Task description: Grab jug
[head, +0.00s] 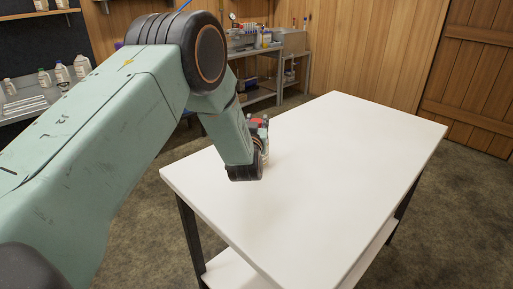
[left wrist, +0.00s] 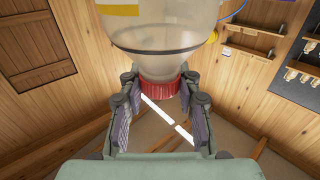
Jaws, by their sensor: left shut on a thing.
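The jug (left wrist: 160,35) fills the top middle of the left wrist view. It is a clear, see-through vessel with a red cap (left wrist: 160,87) toward my palm and a bit of yellow label at the upper edge. My left gripper (left wrist: 157,84) has its two fingers on either side of the cap and neck, shut on the jug. In the head view my left gripper (head: 261,125) is over the white table (head: 330,190), near its far left part. My wrist hides most of the jug there, so I cannot tell whether it touches the table. My right gripper is not in view.
The visible table top is otherwise bare, with a lower shelf (head: 232,272) underneath. At the left, a bench holds several white jugs (head: 62,72). A metal counter (head: 255,50) with bottles stands at the back. A wooden door (head: 475,70) is at the right.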

